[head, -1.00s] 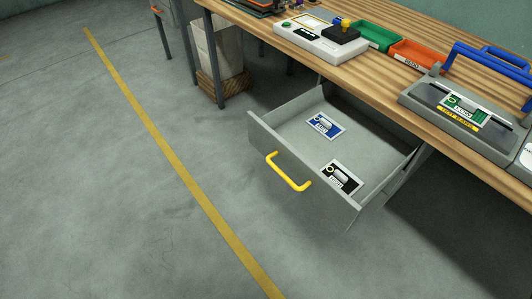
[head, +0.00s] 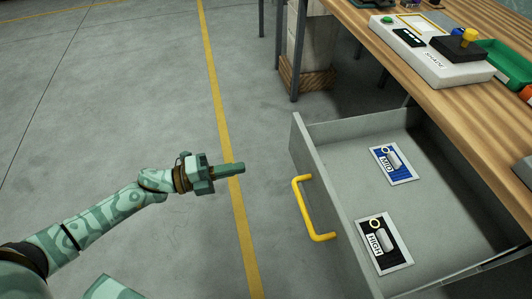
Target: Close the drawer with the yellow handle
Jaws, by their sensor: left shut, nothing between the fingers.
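The grey drawer (head: 335,213) under the workbench is pulled out and stands open in the head view. Its yellow handle (head: 304,210) is on the front panel, facing left. Inside lie a blue card marked MID (head: 392,163) and a black card marked HIGH (head: 384,243). My left gripper (head: 238,168) is shut and empty, to the left of the drawer front and a little above the handle in the picture, apart from it. Its fingers point right toward the drawer. My right gripper is not in view.
The wooden workbench (head: 440,85) runs along the right, with a control box (head: 430,55) and a green bin (head: 505,62) on top. A wooden crate (head: 308,78) stands beneath it at the back. The floor left of the drawer is clear, with a yellow line (head: 222,105).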

